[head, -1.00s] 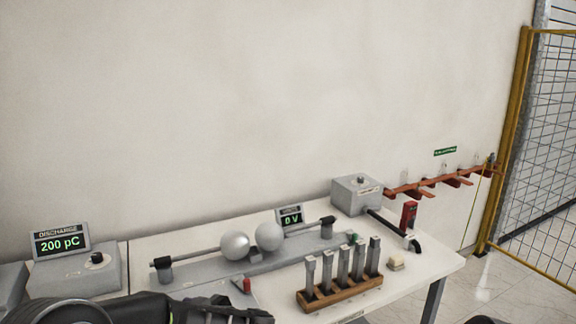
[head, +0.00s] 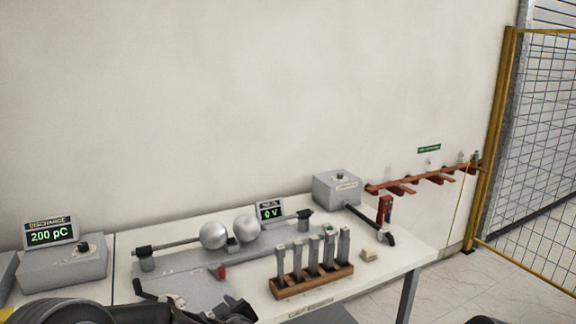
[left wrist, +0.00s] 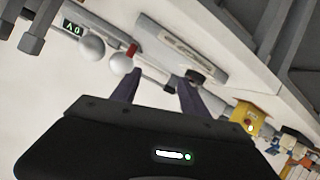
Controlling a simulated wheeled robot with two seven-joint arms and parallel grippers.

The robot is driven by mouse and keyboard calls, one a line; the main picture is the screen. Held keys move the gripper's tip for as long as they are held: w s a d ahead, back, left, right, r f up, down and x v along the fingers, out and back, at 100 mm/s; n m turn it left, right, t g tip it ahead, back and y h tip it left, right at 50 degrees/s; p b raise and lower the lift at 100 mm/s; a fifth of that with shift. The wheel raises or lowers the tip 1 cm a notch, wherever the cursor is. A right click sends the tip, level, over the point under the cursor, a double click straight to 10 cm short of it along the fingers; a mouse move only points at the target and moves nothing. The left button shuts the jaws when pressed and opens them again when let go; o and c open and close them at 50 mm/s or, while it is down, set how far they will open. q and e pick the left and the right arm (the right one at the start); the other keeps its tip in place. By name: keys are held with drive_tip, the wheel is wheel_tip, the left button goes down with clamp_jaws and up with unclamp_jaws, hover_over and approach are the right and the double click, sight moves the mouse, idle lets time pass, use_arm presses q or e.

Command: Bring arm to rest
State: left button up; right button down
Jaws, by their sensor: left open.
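My left arm comes in low from the left in the head view. My left gripper (head: 195,308) is at the bottom edge, in front of the bench's near side and partly cut off by the frame. In the left wrist view the two dark fingers of the left gripper (left wrist: 158,90) stand apart with nothing between them. My right gripper does not show.
The white bench (head: 395,262) carries two metal spheres (head: 230,232) on a grey base, a wooden rack (head: 312,281) of metal bars, a discharge display (head: 50,233) and a grey box (head: 337,186). An orange wall rack (head: 425,177) and yellow mesh fence (head: 487,150) stand right.

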use_arm(q)
drive_tip(key=s+d+f+m+g+h, duration=0.25)
drive_tip(key=s+d+f+h, duration=0.2)
drive_tip(key=f, duration=0.45)
drive_tip(key=s+d+f+m+g+h, duration=0.1)
drive_tip(key=s+d+f+m+h, duration=0.3)
drive_tip(key=f, duration=0.6)
drive_tip(key=s+f+g+h, duration=0.1)
drive_tip(key=s+f+g, duration=0.2)
drive_tip(key=s, duration=1.1)
drive_tip(key=s+f+m+g+h, duration=0.1)
drive_tip(key=s+f+g, duration=0.3)
drive_tip(key=s+f, duration=0.6)
drive_tip(key=s, duration=0.4)
drive_tip(key=shift+d+f, duration=0.3)
drive_tip(key=shift+d, duration=0.05)
drive_tip(key=shift+g, duration=0.25)
